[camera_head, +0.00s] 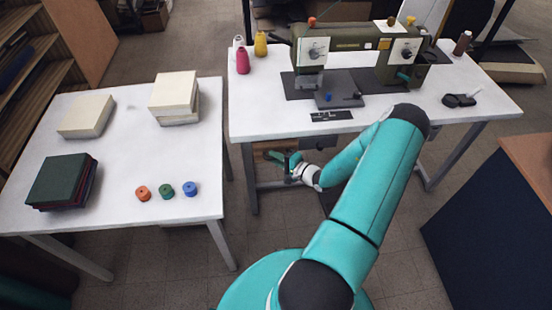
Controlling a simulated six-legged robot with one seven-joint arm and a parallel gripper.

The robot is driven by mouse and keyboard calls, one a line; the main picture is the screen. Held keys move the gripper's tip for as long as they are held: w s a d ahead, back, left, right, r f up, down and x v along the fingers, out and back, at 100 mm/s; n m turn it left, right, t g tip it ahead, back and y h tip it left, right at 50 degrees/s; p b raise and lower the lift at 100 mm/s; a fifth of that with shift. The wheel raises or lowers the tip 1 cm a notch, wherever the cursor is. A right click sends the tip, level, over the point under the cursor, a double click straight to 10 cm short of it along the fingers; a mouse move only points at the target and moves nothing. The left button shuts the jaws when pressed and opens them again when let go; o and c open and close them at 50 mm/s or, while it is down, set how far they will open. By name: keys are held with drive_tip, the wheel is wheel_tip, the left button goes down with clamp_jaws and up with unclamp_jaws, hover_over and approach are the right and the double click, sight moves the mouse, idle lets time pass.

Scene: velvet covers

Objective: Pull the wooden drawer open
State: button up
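The wooden drawer (263,146) shows as a small brown strip under the front edge of the white sewing table, mostly hidden by the tabletop and my gripper. My gripper (284,160) is at the drawer's front, low beneath the table edge, with my teal arm reaching to it from the lower right. Its fingers are dark and small here. I cannot tell whether they touch the drawer or its handle, or how far apart they are. How far the drawer stands out is also unclear.
A green sewing machine (360,50) stands on the sewing table (255,110), with thread cones (242,60) at the left. A second white table (115,140) at left holds cloth stacks and three small spools. A dark cabinet (490,220) stands at right. Open floor lies between.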

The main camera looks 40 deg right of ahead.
drive_tip(key=shift+c, duration=0.2)
clamp_jaws()
drive_tip(key=shift+s+a, duration=0.1)
drive_tip(key=s+a, duration=1.1)
drive_tip(key=s, duration=0.6)
drive_tip(key=shift+a, duration=0.2)
drive_tip(key=shift+o, duration=0.2)
unclamp_jaws()
drive_tip(key=v, duration=1.3)
drive_tip(key=shift+s, duration=0.35)
